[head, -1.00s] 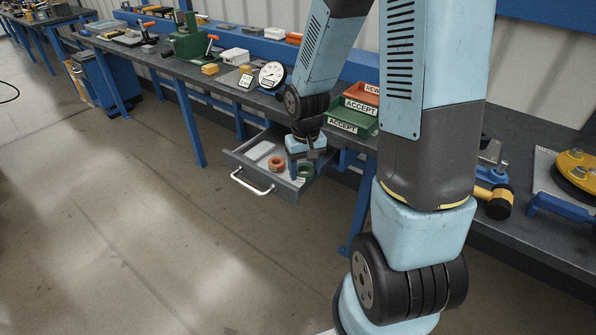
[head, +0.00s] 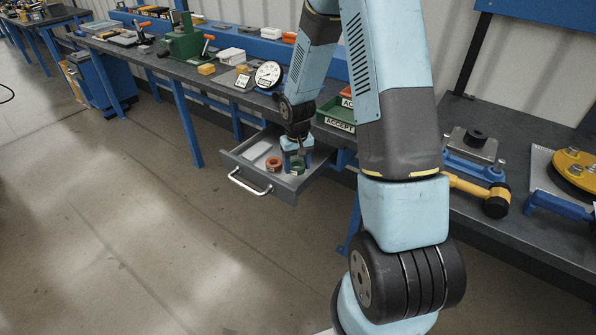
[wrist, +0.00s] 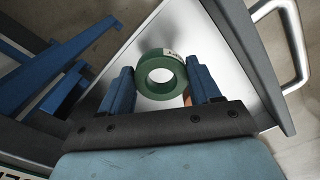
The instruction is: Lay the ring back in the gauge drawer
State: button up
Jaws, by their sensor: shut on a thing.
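The open gauge drawer (head: 240,154) hangs out from under the bench, with a pale handle on its front. My gripper (head: 297,160) points down over the right part of the drawer. It is shut on a green ring (head: 298,170), which also shows between the two blue fingers in the wrist view (wrist: 145,77). The ring has a small pale label on its rim. I cannot tell whether the ring touches the drawer floor.
A green ACCEPT tray (head: 335,117) stands on the bench above the drawer, partly hidden by my arm. A dial gauge (head: 268,75) stands left of it. A yellow-handled mallet (head: 495,200) lies on the right bench. The drawer's left part holds a pale rectangle (head: 258,149).

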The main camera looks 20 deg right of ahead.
aim_at(297, 179)
jog(key=shift+w+f, duration=0.3)
jog(key=shift+f, duration=1.55)
jog(key=shift+f, duration=0.1)
jog(key=o, duration=0.7)
jog(key=shift+o, duration=0.2)
